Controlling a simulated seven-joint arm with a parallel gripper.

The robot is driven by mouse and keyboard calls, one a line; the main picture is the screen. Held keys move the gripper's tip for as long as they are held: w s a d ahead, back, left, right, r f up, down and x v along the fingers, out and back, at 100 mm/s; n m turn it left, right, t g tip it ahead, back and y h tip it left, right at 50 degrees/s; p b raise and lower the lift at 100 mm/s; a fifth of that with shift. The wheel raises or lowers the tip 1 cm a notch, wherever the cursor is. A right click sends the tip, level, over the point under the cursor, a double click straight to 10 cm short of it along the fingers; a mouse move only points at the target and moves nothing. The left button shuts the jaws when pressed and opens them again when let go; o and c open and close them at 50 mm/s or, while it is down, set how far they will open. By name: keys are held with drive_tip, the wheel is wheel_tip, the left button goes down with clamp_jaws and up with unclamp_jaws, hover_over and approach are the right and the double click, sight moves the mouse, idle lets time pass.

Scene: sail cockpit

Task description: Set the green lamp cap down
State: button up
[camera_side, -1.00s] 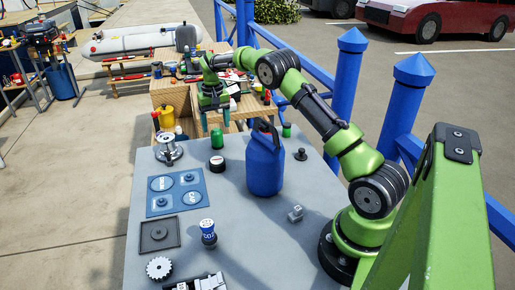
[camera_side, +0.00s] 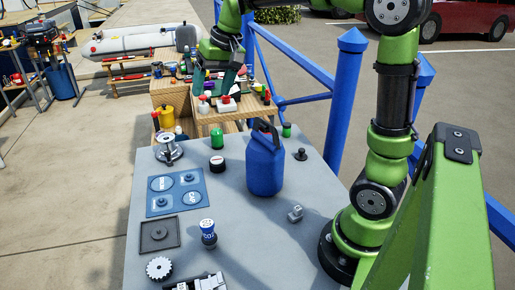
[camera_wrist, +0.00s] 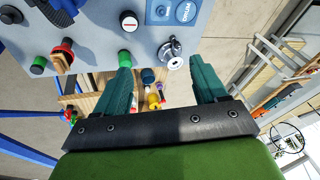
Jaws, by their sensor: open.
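Two small green caps stand on the grey table; I cannot tell which is the lamp cap. One green cap (camera_side: 217,138) is near the far edge, behind a black round knob (camera_side: 216,164); in the wrist view this green cap (camera_wrist: 124,54) shows just beyond the left fingertip. The other green cap (camera_side: 286,130) stands behind the blue jug (camera_side: 264,165); it also shows in the wrist view (camera_wrist: 39,64), with a dark base. My gripper (camera_side: 214,88) is above the far side of the table, open; the wrist view shows its jaws (camera_wrist: 163,65) wide apart with nothing gripped.
A silver winch (camera_side: 169,150), a blue marked plate (camera_side: 178,192), a dark square tray (camera_side: 159,235) and a blue-and-white can (camera_side: 208,233) stand on the table. A wooden bench (camera_side: 240,108) with small items lies beyond.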

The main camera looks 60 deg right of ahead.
drive_tip(key=s+a+f+t, duration=0.1)
drive_tip(key=s+a, duration=0.3)
drive_tip(key=s, duration=0.5)
drive_tip(key=s+a+f+n+t+y, duration=0.1)
drive_tip(key=s+a+f+t, duration=0.1)
drive_tip(key=s+a, duration=0.3)
drive_tip(key=s+f, duration=0.1)
drive_tip(key=s, duration=0.2)
drive_tip(key=shift+s+a+n, duration=0.3)
drive_tip(key=shift+s, duration=0.1)
